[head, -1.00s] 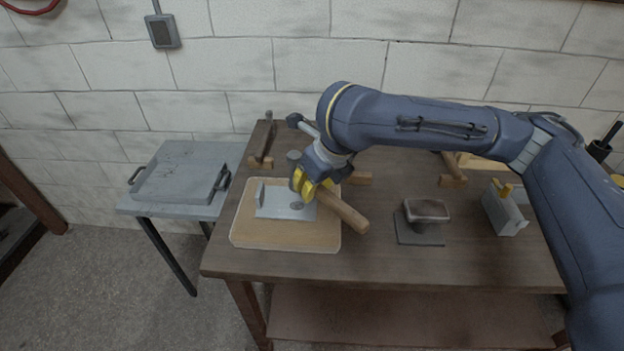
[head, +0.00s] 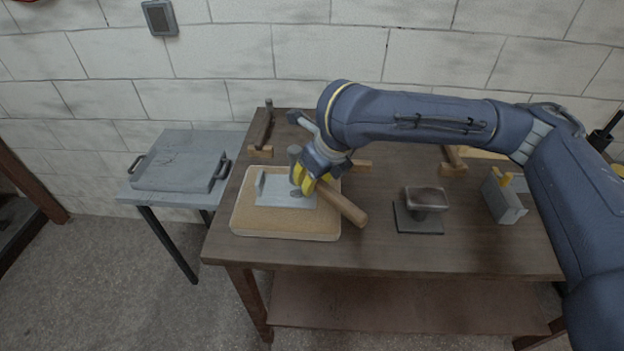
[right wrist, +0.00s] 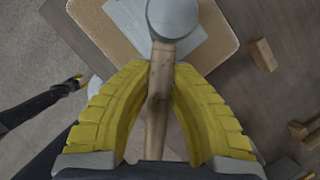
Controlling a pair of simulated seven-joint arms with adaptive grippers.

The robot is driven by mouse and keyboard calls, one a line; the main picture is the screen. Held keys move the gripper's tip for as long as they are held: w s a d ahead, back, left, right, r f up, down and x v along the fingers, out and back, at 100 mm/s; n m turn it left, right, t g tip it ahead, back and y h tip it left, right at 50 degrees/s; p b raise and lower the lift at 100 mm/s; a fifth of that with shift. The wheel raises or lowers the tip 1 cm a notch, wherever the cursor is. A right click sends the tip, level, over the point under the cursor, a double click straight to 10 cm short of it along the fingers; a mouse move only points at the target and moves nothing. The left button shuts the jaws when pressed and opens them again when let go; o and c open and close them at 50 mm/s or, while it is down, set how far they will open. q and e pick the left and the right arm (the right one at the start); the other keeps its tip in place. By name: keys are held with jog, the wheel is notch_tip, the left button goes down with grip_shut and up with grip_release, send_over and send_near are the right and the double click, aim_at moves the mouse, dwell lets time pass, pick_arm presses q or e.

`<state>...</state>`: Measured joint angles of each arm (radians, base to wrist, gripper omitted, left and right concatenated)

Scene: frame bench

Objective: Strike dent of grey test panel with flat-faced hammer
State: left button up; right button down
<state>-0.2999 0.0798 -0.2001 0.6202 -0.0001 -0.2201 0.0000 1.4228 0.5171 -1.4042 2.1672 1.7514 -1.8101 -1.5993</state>
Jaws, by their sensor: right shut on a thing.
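The grey test panel (head: 275,194) lies on a tan padded board (head: 250,225) at the left of the bench. It also shows in the right wrist view (right wrist: 205,45). My right gripper (head: 305,182) is shut on the wooden handle (head: 343,205) of the flat-faced hammer. The hammer's grey head (head: 294,155) stands upright over the panel's right part; its round top is clear in the right wrist view (right wrist: 172,17). The dent is hidden or blurred at the head's lower end. I cannot tell whether the face touches the panel. A dark arm-like shape (right wrist: 45,102) may be my left arm.
Another hammer (head: 264,125) rests on a wooden block at the back left. A side table (head: 180,165) holds a grey tray-like piece. The bench's front strip is clear.

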notch_tip(320, 180, down, 4)
jog(key=shift+f, duration=0.25)
jog(key=shift+r, duration=3.9)
jog(key=shift+f, duration=0.2)
jog(key=shift+f, duration=1.45)
jog(key=shift+r, duration=1.6)
jog(key=shift+f, duration=0.1)
jog(key=shift+f, duration=1.5)
